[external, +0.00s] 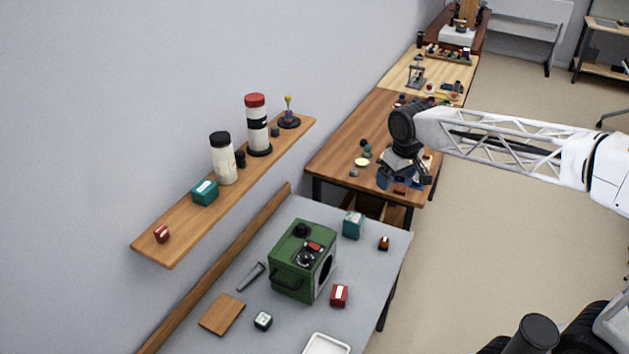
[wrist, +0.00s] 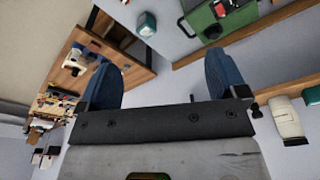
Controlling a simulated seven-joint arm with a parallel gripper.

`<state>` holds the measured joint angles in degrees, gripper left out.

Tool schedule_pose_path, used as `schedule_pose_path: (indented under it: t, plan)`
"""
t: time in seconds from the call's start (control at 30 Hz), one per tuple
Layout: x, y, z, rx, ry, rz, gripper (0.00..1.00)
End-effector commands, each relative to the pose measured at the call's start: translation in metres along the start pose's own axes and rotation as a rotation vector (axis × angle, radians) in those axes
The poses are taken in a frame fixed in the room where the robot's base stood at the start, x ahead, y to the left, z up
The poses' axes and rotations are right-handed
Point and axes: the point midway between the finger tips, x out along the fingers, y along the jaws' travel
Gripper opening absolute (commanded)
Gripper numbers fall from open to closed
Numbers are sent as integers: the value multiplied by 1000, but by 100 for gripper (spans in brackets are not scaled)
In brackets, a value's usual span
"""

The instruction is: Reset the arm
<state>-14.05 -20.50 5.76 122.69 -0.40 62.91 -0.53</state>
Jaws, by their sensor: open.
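My gripper (external: 405,183) is at the end of my white arm, which reaches in from the right in the external view. It hangs in the air to the right of the grey table, in front of the brown wooden table in the picture. In the wrist view my gripper (wrist: 165,85) shows two blue fingers spread wide apart with nothing between them. The green speaker-like box (external: 303,260) stands on the grey table, well away from my gripper. Part of the green box (wrist: 218,20) shows at the top of the wrist view.
The grey table (external: 375,285) also holds a teal box (external: 353,225), a red box (external: 339,295), a wooden block (external: 221,314) and a white tray (external: 326,344). A wall shelf (external: 165,245) bears bottles and small boxes.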

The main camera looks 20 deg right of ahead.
Motion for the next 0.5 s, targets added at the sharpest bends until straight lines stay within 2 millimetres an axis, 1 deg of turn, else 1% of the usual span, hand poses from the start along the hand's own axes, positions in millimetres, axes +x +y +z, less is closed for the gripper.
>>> schedule_pose_path:
  t: [0.03,0.17,0.2,0.27,0.4,0.5]
  plan:
    - [4,10,17,22,6,4,91]
    - [18,29,56,75,19,13,91]
    - [23,34,69,91,22,15,91]
    - [30,42,88,115,29,20,91]
    - [47,55,131,170,44,30,91]
    - [60,62,159,207,53,37,91]
